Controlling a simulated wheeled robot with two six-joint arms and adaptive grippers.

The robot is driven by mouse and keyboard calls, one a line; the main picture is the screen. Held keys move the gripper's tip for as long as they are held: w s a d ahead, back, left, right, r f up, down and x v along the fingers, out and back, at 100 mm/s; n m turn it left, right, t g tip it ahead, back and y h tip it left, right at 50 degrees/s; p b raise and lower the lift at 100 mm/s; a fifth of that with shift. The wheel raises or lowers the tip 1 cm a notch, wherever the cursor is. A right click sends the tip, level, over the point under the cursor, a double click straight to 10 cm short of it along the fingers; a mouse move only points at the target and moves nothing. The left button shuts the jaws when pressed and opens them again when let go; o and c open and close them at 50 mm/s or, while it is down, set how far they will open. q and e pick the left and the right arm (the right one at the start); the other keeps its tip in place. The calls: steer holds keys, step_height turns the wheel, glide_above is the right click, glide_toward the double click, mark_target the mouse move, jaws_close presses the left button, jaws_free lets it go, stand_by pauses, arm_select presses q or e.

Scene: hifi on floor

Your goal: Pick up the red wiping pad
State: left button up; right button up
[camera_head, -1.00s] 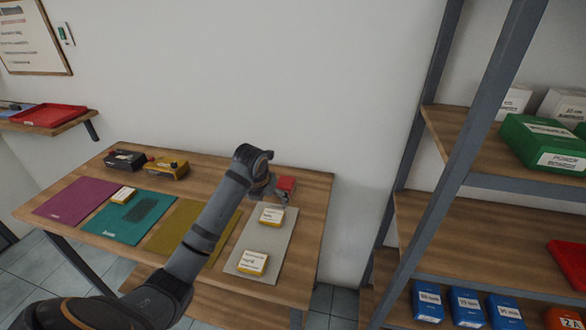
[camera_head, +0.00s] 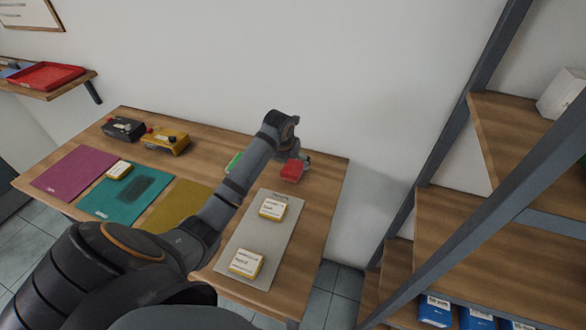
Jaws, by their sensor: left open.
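The red wiping pad (camera_head: 292,171) is a small red block at the back right of the wooden table (camera_head: 318,207). My left gripper (camera_head: 301,160) is at the pad's far side, just above or against it. The gripper is open. Its fingers are small and partly hidden by the wrist, so I cannot tell whether they touch the pad. My right gripper is out of view.
A grey mat (camera_head: 234,248) with two yellow-and-white boxes (camera_head: 272,208) lies in front of the pad. A green item (camera_head: 234,162) sits behind my left arm. Purple (camera_head: 74,173), teal and olive mats lie left.

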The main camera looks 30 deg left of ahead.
mark_target(292, 168)
arm_select(q)
steer(key=shift+w+f, duration=0.1)
steer(key=shift+f, duration=0.2)
steer(key=p+x, duration=0.2)
steer(key=x, duration=0.2)
steer(key=shift+a+f, duration=0.2)
steer(key=shift+f, duration=0.1)
steer(key=shift+w+f, duration=0.1)
steer(key=shift+f, duration=0.15)
steer(key=c, duration=1.2)
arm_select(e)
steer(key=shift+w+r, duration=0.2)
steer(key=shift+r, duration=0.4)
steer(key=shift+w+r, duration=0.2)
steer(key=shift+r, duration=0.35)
arm_select(q)
steer(key=shift+c, duration=0.2)
